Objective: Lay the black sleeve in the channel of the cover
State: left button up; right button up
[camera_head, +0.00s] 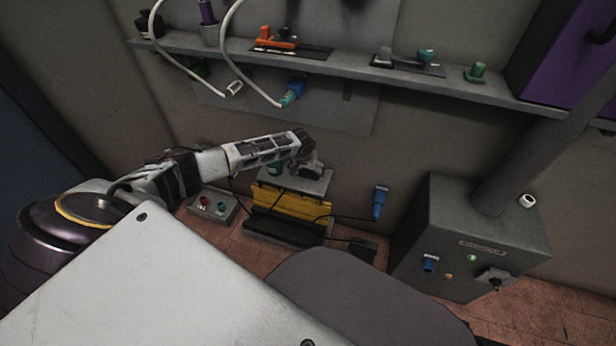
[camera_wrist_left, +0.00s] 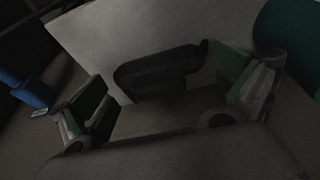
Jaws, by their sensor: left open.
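My left gripper (camera_head: 312,168) is over the grey top plate (camera_head: 318,188) of a yellow and black unit (camera_head: 290,208) in the head view. In the left wrist view the gripper (camera_wrist_left: 168,98) is open, with green-padded fingers apart. A dark, elongated piece (camera_wrist_left: 160,72), which looks like the black sleeve, lies beyond and between the fingertips against a pale grey surface (camera_wrist_left: 120,35). The gripper does not appear closed on it. I cannot tell whether it lies in a channel, and I cannot clearly make out the cover. My right gripper is not in view.
A green round part (camera_wrist_left: 290,45) and a blue part (camera_wrist_left: 35,92) flank the gripper. A button box (camera_head: 212,207) stands left of the unit; a blue connector (camera_head: 380,203) is on its right. A shelf (camera_head: 350,72) runs above. A grey cabinet (camera_head: 465,240) stands right.

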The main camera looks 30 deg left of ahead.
pick_arm(q)
jog(key=shift+f, duration=0.2)
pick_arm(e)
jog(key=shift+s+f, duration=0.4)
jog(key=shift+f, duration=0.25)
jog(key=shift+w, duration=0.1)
pick_arm(q)
jog(key=c, duration=1.1)
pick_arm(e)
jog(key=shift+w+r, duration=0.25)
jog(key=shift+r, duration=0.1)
pick_arm(q)
jog(key=shift+r, duration=0.15)
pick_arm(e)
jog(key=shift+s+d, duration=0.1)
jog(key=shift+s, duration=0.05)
